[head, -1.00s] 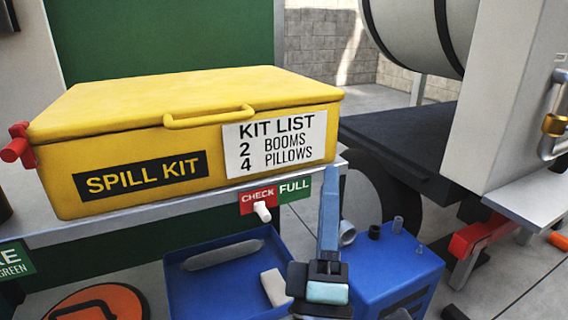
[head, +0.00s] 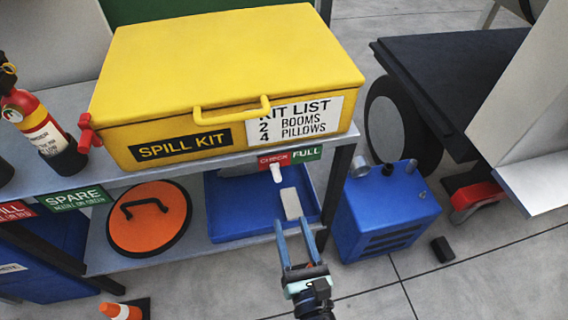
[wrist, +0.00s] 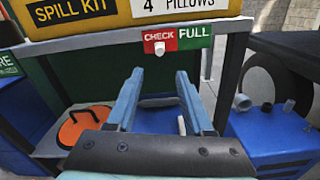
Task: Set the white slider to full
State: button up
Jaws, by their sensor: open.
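The white slider (head: 276,173) is a small white knob on the shelf's front edge. It sits under the red CHECK half of a label (head: 290,158), left of the green FULL half. In the wrist view the slider (wrist: 159,48) shows at the lower edge of the CHECK half. My gripper (head: 294,228) is open and empty, below the slider and apart from it. In the wrist view its two blue fingers (wrist: 158,78) point toward the label, with a gap between them.
A yellow spill kit (head: 220,75) stands on the shelf above the label. A blue tray (head: 230,225) holding a white block (head: 291,204) is on the lower shelf. A blue box (head: 388,215) stands on the right. An orange disc (head: 165,228) is on the left.

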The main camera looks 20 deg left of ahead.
aim_at(278, 176)
jog(key=x, duration=1.2)
jog(key=shift+w+a+b, duration=0.25)
jog(key=shift+b, duration=0.1)
grip_shut()
dwell(0.8)
